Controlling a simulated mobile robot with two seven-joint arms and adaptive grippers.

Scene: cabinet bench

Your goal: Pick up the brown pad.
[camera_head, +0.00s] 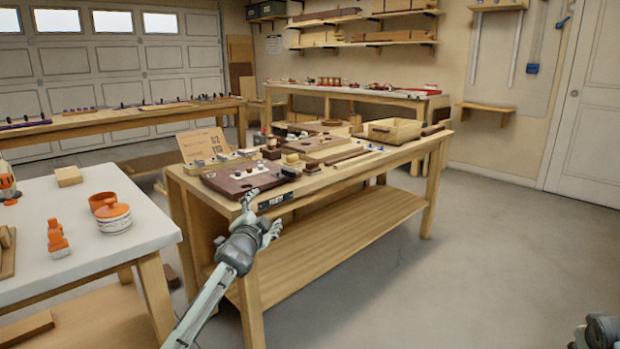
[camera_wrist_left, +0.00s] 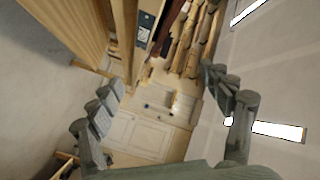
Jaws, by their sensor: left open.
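Several brown pieces lie on the wooden bench (camera_head: 345,190). A flat, dark brown board (camera_head: 228,184) with small light knobs lies near its front left corner. Small dark brown blocks (camera_head: 290,172) lie to the right of the board. I cannot tell for sure which piece is the brown pad. My left gripper (camera_head: 262,214) is in front of the bench's near edge, close to the board in the picture, with its fingers spread. In the left wrist view the left gripper (camera_wrist_left: 163,82) is open and nothing is between its fingers.
A white table (camera_head: 30,290) with orange containers (camera_head: 113,217) stands at the left. An open wooden box (camera_head: 392,131) and a printed cardboard panel (camera_head: 202,145) stand on the bench. The floor to the right is clear. Part of my right arm shows in the lower right corner.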

